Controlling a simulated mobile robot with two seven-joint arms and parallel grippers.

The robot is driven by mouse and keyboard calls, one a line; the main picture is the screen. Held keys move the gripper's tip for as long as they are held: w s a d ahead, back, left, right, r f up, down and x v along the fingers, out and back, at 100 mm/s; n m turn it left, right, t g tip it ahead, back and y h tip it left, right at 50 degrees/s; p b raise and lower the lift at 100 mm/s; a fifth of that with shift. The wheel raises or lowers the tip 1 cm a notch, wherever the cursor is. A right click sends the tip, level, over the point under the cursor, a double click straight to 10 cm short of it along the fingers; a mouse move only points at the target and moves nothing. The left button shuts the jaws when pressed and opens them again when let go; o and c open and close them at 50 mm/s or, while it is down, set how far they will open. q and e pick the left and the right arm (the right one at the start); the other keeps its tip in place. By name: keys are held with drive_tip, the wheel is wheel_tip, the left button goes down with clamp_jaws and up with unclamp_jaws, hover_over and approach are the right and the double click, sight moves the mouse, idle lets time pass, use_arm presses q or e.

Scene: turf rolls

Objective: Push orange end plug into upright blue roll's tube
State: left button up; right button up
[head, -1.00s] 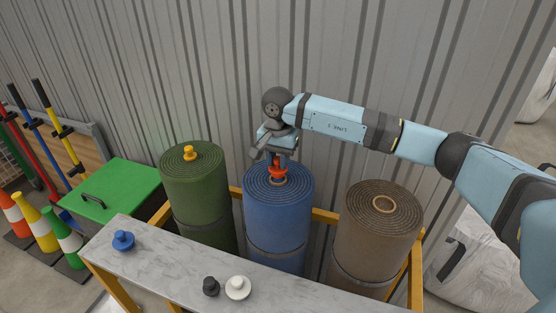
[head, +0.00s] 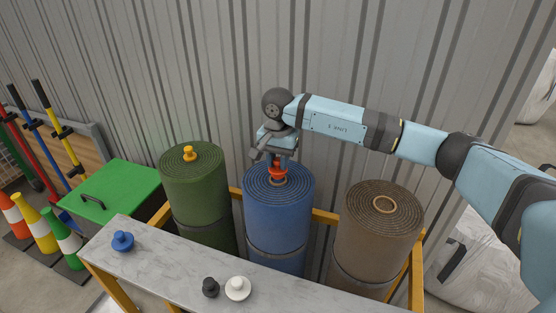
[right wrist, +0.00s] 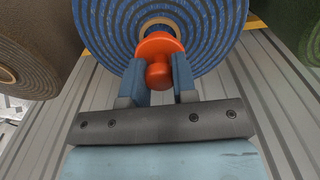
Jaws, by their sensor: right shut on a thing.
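The blue roll (head: 278,222) stands upright in the middle of the row, its tan tube mouth (head: 277,182) facing up. My right gripper (head: 277,160) points down over it, shut on the orange end plug (head: 278,171). In the right wrist view, the orange end plug (right wrist: 158,47) sits between the two blue fingers of the right gripper (right wrist: 159,82). Its flange covers part of the tube mouth (right wrist: 160,24), and part of the tan rim still shows. I cannot tell whether its tip is inside the tube. My left gripper is not in view.
A green roll (head: 196,205) with a yellow plug (head: 189,153) stands left, a brown roll (head: 375,235) with an open tube right. A grey bench (head: 180,262) in front holds blue (head: 122,241), black (head: 210,287) and white (head: 238,288) plugs. A corrugated wall (head: 200,70) stands behind.

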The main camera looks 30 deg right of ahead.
sight(278, 169)
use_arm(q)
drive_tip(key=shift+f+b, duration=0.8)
use_arm(e)
drive_tip(key=shift+f, duration=1.1)
use_arm(q)
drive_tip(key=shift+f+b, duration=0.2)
drive_tip(key=shift+b, duration=0.2)
use_arm(e)
drive_tip(key=shift+f, duration=0.5)
drive_tip(key=o, duration=1)
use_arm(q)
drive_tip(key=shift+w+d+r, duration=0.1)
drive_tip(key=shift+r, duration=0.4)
use_arm(e)
wheel_tip(278, 169, up, 14)
